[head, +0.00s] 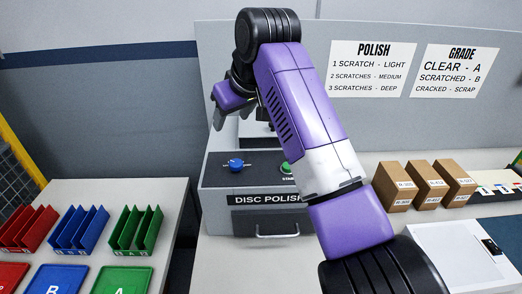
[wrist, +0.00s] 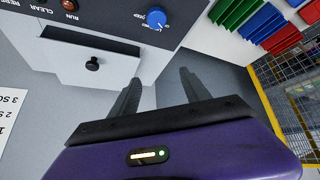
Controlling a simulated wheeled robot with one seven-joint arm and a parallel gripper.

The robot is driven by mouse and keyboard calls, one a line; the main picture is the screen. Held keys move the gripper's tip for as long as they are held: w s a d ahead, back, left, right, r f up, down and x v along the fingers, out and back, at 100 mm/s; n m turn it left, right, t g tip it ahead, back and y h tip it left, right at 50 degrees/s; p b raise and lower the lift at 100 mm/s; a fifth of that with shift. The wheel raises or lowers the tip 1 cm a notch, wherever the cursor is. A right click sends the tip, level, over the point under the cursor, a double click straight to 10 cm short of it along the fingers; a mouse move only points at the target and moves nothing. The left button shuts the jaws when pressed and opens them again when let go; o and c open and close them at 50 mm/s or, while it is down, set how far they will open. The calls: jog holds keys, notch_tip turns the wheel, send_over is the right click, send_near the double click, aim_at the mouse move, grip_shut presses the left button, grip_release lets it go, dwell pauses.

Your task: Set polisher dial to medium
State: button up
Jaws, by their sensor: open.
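The disc polisher (head: 215,185) is a grey box with a dark sloping top panel. Its blue dial (head: 236,164) sits on the left of that panel, with a green start button (head: 286,168) to the right, partly behind my arm. In the wrist view the blue dial (wrist: 157,19) shows at the top centre with small labels around it; which setting its pointer marks is too small to tell. My gripper (head: 232,115) is open and empty, above and behind the dial, not touching it. In the wrist view its two fingers (wrist: 158,84) are apart with nothing between them.
Red, blue and green trays (head: 82,232) stand on the left table. Brown boxes (head: 426,186) are on the right counter. A polish sign (head: 373,69) hangs on the back wall. A hood with a black knob (wrist: 92,64) is close to my fingers.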

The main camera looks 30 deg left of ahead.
jog(key=g+h, duration=0.2)
send_near(237, 163)
jog(key=p+x, duration=0.1)
jog(key=x, duration=0.7)
jog(key=shift+a+p, duration=0.1)
jog(key=shift+p, duration=0.2)
jog(key=shift+c, duration=0.4)
grip_shut()
